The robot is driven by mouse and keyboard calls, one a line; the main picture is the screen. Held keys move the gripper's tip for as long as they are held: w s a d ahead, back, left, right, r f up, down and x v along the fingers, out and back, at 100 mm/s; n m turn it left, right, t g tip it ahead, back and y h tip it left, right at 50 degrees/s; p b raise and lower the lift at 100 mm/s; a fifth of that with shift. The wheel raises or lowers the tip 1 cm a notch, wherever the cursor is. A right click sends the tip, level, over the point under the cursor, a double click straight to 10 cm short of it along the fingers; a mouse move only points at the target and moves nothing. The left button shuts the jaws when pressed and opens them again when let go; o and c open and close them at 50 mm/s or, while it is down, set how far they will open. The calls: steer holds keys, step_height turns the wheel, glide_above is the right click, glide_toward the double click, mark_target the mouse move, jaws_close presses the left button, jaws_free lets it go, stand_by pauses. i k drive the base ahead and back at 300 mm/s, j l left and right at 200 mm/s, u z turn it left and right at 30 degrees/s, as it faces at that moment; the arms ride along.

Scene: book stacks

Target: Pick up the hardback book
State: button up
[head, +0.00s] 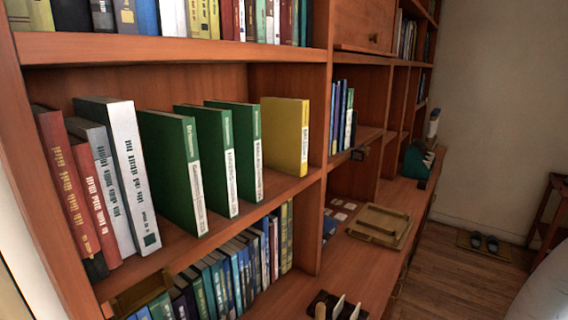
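Several upright books that look like hardbacks stand on the middle shelf in the head view, and I cannot tell which one is the task's hardback book. From the left, there are dark red books (68,185), a grey book (103,178), a thick white book (125,170), three green books (165,165) and a yellow book (283,135). The green and yellow books stand apart with gaps between them. The left books are packed close and lean slightly. My gripper is not in view.
The wooden shelf board (262,196) is bare in front of the books. Packed books fill the shelves above (200,18) and below (225,275). A wooden tray (380,225) lies on the lower counter. Floor (465,278) is open at right, with dark slippers (484,242) on a mat.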

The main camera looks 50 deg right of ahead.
mark_target(285, 121)
steer(key=k+l+z, duration=0.1)
steer(key=k+l, duration=0.15)
steer(key=l, duration=0.3)
steer(key=k+l+z, duration=0.15)
steer(key=l+z, duration=0.1)
steer(key=z, duration=1.3)
